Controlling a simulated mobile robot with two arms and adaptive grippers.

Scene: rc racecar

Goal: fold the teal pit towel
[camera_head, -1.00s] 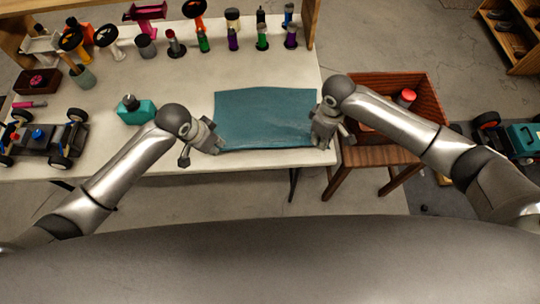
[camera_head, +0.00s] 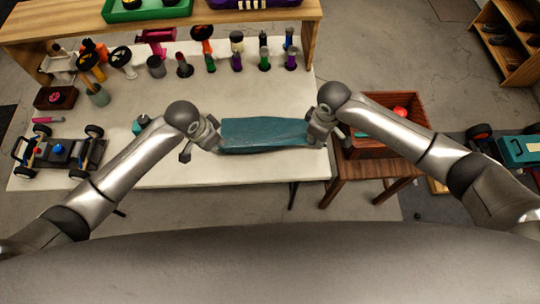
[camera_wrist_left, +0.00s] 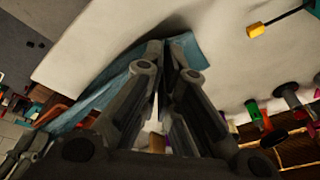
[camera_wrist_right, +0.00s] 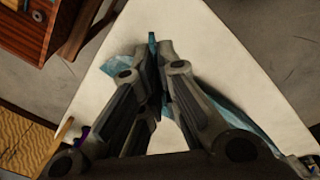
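The teal towel (camera_head: 265,134) is held between my two grippers near the front edge of the white table, and shows as a narrow strip in the head view. My left gripper (camera_head: 217,147) is at its left end; in the left wrist view the fingers (camera_wrist_left: 168,45) are close together on the towel (camera_wrist_left: 110,88). My right gripper (camera_head: 312,140) is at its right end; in the right wrist view its fingers (camera_wrist_right: 158,42) pinch a thin teal edge (camera_wrist_right: 152,47). The towel's underside and how far it hangs clear of the table cannot be told.
The white table (camera_head: 180,105) is clear behind the towel. Several bottles and tools stand along its back below a wooden shelf (camera_head: 325,8). An RC car chassis (camera_head: 58,152) sits at left. A reddish wooden crate (camera_head: 390,150) stands on a stool at right.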

